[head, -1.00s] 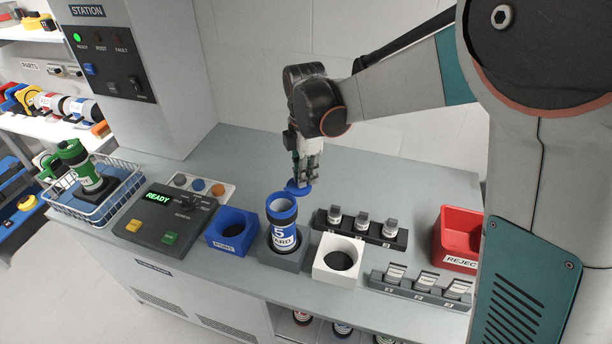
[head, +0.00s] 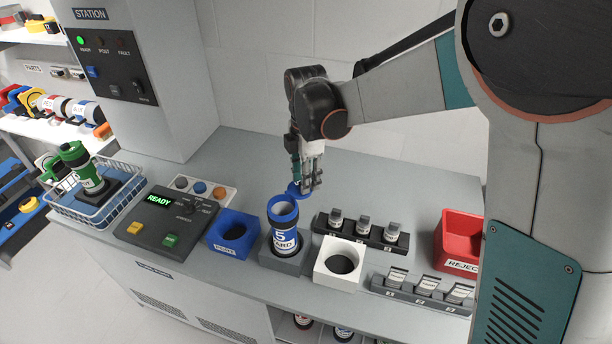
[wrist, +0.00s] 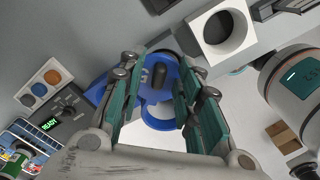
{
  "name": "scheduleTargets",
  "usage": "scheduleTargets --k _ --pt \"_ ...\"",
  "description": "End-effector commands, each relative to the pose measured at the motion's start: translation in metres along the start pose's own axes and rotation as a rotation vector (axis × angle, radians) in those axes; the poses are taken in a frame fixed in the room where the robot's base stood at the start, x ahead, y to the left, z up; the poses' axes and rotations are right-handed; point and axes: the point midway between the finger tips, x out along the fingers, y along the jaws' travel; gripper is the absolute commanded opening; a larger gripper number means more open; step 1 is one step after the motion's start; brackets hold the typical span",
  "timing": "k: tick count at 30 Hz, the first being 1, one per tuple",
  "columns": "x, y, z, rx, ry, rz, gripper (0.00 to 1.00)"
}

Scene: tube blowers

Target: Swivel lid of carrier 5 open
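Carrier 5 (head: 285,240) stands upright in a grey holder (head: 284,262), a white-labelled tube with a blue top ring marked 5. Its top opening (head: 283,209) shows uncovered. The blue lid (head: 295,189) sticks out from the carrier toward the wall, partly hidden by my gripper (head: 312,184). In the wrist view, the lid (wrist: 172,92) with its dark knob (wrist: 160,75) lies between the fingers of my gripper (wrist: 160,92), and the blue ring (wrist: 160,115) is just below. The fingers are apart, with gaps visible beside the knob.
A blue port block (head: 233,232) stands left of the carrier and a white block (head: 340,262) right. A black rack (head: 360,233), a grey rack (head: 422,288) and a red reject bin (head: 460,238) are farther right. The counter behind is clear.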

Motion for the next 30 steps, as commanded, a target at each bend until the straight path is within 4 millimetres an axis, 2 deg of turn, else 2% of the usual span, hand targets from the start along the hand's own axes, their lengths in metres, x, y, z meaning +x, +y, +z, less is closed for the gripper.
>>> scheduleTargets --k 5,8,21,25,30 --pt "-0.005 0.0 0.0 0.0 0.0 0.0 0.32" --pt "-0.017 0.0 0.0 0.0 0.0 0.0 0.32" --pt "-0.1 0.0 0.0 0.0 0.0 0.0 0.32" --pt "-0.114 0.0 0.0 0.0 0.0 0.0 0.32" --pt "-0.12 0.0 0.0 0.0 0.0 0.0 0.32"
